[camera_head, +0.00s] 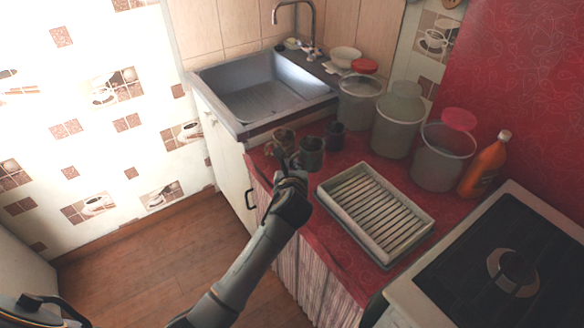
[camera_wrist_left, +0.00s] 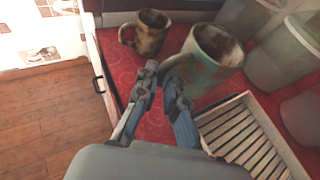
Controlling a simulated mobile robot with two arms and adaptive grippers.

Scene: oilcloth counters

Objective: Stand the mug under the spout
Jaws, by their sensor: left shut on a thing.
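A greenish, worn mug (camera_head: 311,153) is at the front of the red counter, upright; it also shows large in the left wrist view (camera_wrist_left: 213,62). My left gripper (camera_head: 287,166) reaches it from the front, and its fingers (camera_wrist_left: 162,72) are shut on the mug's handle side. Whether the mug's base touches the counter cannot be told. The tap spout (camera_head: 276,15) curves over the grey sink (camera_head: 268,92) behind, well away from the mug. My right gripper is not in view.
A brown mug (camera_head: 282,138) and a dark blue mug (camera_head: 335,133) stand close to the held mug. A slatted tray (camera_head: 426,234) lies to the right. Clear canisters (camera_head: 398,130), an orange bottle (camera_head: 484,165) and a stove (camera_head: 540,215) stand further right. The sink rim (camera_head: 275,128) rises behind the mugs.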

